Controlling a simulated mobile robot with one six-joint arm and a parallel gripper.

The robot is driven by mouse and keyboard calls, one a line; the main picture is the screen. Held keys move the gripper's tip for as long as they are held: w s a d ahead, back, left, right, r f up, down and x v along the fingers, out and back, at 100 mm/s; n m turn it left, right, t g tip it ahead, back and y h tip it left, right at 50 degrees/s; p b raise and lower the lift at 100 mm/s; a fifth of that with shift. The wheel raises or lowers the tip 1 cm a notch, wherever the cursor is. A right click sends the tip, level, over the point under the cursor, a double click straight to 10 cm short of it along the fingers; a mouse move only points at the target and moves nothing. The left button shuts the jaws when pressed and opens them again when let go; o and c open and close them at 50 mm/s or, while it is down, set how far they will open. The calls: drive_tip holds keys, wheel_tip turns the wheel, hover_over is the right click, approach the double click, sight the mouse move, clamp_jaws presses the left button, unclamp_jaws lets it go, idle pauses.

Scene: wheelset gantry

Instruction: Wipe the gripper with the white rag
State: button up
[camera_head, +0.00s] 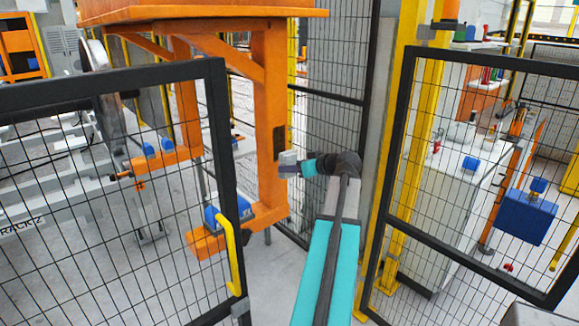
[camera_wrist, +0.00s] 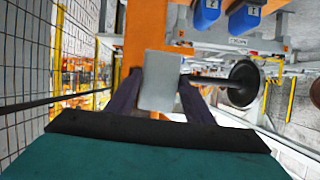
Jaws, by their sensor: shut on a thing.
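My gripper (camera_head: 290,165) is shut on a pale grey-white rectangular piece, which looks like the white rag (camera_head: 287,156). The wrist view shows the rag (camera_wrist: 160,80) flat between my two dark fingers (camera_wrist: 160,98). A large orange frame (camera_head: 268,110), perhaps the gantry's gripper, stands just left of my gripper, with a blue-topped foot (camera_head: 206,242) low down. In the wrist view the orange post (camera_wrist: 145,28) is behind the rag. I cannot tell whether the rag touches it.
Black mesh gates (camera_head: 120,180) (camera_head: 480,185) stand on both sides of my arm; the left one has a yellow handle (camera_head: 230,257). A yellow post (camera_head: 405,150) is close at right. A dark wheel on an axle (camera_wrist: 243,84) and blue blocks (camera_wrist: 206,14) lie beyond.

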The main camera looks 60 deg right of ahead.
drive_tip(key=shift+w+d, duration=0.1)
drive_tip(key=shift+w, duration=0.15)
drive_tip(key=shift+w+d+p, duration=0.3)
drive_tip(key=shift+w+p, duration=0.05)
drive_tip(key=shift+w, duration=0.45)
drive_tip(key=shift+w+d+p, duration=0.25)
drive_tip(key=shift+w+p, duration=0.05)
drive_tip(key=shift+w, duration=0.45)
drive_tip(key=shift+w+d+p, duration=0.3)
drive_tip(key=shift+w+p, duration=0.05)
drive_tip(key=shift+w, duration=0.7)
drive_tip(key=shift+w+d+b, duration=0.2)
drive_tip(key=shift+w+b, duration=0.05)
drive_tip(key=shift+w, duration=0.25)
drive_tip(key=shift+w+d+b, duration=0.15)
drive_tip(key=shift+w+b, duration=0.05)
drive_tip(key=shift+w, duration=0.25)
drive_tip(key=shift+d, duration=0.1)
drive_tip(key=shift+s+d+f+b, duration=0.1)
drive_tip(key=shift+s+d+b, duration=0.15)
drive_tip(key=shift+d+b, duration=0.35)
drive_tip(key=shift+s+d+b, duration=0.25)
drive_tip(key=shift+d+b, duration=0.05)
drive_tip(key=shift+d, duration=0.3)
drive_tip(key=shift+s+d+b, duration=0.25)
drive_tip(key=shift+d+b, duration=0.05)
drive_tip(key=shift+d, duration=0.3)
